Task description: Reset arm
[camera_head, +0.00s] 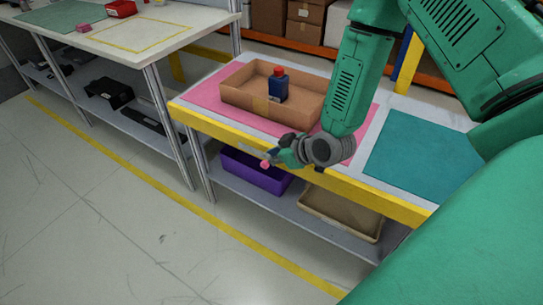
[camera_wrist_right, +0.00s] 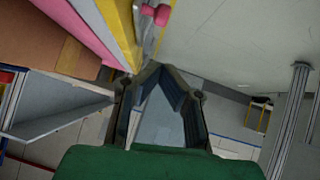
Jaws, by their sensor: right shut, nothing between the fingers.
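My right arm, green, reaches over the near bench. My right gripper (camera_head: 284,157) is just in front of the bench's yellow front edge, beside a small pink knob (camera_head: 265,163). In the right wrist view my right gripper (camera_wrist_right: 157,68) has its fingertips together with nothing between them. The pink knob shows at the top of that view (camera_wrist_right: 155,14), apart from the fingers. My left gripper is in neither view.
The bench (camera_head: 245,135) carries a pink mat (camera_head: 205,95), a teal mat (camera_head: 420,155) and a brown tray (camera_head: 235,98) with a dark blue, red-topped object (camera_head: 278,87). Below are a purple bin (camera_head: 255,174) and a tan tray (camera_head: 340,213). The floor (camera_head: 100,220) in front is clear.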

